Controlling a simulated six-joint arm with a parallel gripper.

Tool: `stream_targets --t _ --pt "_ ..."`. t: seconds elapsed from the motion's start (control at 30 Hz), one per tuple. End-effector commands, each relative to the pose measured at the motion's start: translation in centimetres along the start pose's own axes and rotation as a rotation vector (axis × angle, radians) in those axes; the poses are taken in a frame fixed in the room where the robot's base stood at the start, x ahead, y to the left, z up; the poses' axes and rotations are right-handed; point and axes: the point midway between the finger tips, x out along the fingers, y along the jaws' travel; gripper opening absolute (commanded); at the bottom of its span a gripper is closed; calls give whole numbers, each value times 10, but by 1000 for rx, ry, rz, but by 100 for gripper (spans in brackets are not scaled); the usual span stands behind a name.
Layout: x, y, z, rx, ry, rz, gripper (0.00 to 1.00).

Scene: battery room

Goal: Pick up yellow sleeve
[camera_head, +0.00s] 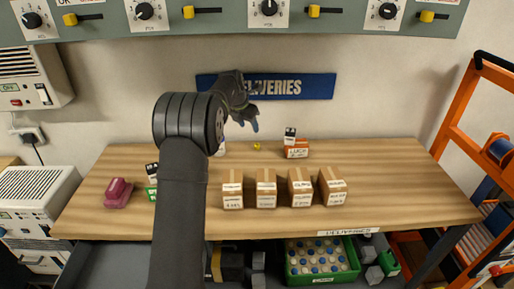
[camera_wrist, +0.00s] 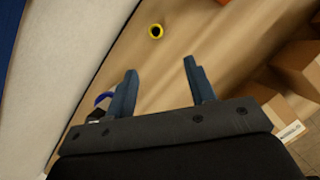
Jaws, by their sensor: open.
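The yellow sleeve (camera_wrist: 156,31) is a small ring with a dark hole, standing on the wooden table in the wrist view. In the head view the yellow sleeve (camera_head: 257,147) is a small spot near the table's back edge. My gripper (camera_wrist: 160,80) is open and empty, its two blue-grey fingers apart. The sleeve lies beyond the fingertips, roughly in line with the gap between them. In the head view my gripper (camera_head: 250,122) is above the back of the table, just left of the sleeve, in front of the blue sign.
Several cardboard boxes (camera_head: 266,190) stand in a row at the table's front. An orange box (camera_head: 296,150) with a black-and-white item is right of the sleeve. A pink object (camera_head: 118,193) lies at the left. The wall is close behind. The table's (camera_head: 400,180) right part is clear.

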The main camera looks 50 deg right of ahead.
Motion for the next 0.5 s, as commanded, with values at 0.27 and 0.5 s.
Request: stream_targets --t 0.27,0.5 --pt "62 0 0 0 3 -2 50" --pt "86 0 0 0 0 0 50"
